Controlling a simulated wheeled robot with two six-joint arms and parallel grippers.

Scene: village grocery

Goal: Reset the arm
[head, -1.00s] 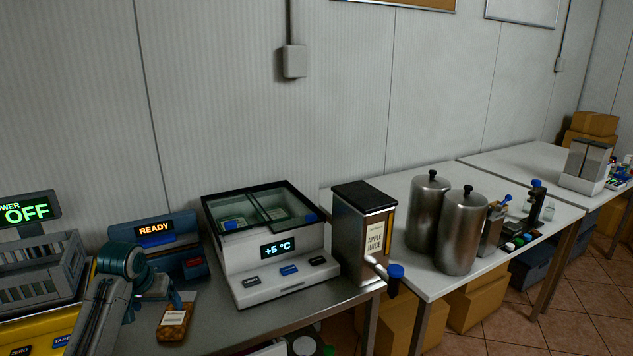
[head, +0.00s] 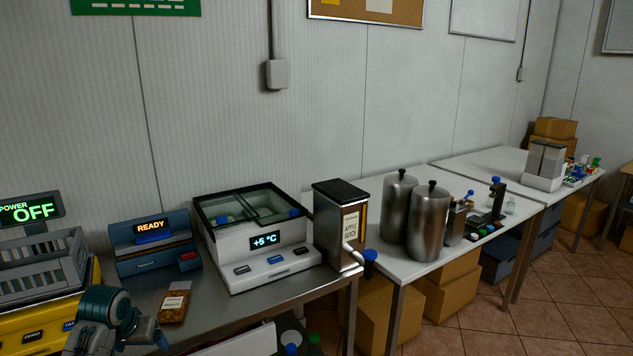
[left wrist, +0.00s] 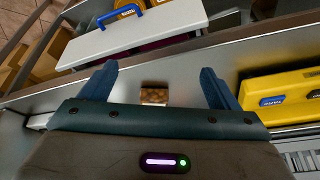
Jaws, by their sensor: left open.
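My left gripper (head: 142,332) is at the bottom left of the head view, partly cut off by the frame edge. In the left wrist view its two blue fingers (left wrist: 156,76) are spread wide with nothing held between them. A small brown packet with a pale label (head: 173,303) lies on the steel counter just beyond the gripper. It also shows between the fingers in the left wrist view (left wrist: 154,96), apart from them. My right gripper is in neither view.
A yellow scale (head: 40,325) with a grey crate (head: 40,262) is at the left. A blue READY device (head: 155,245), a +5 °C cooler (head: 262,243) and an apple juice dispenser (head: 341,228) stand behind and right. Bare counter (head: 235,312) lies in front of the cooler.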

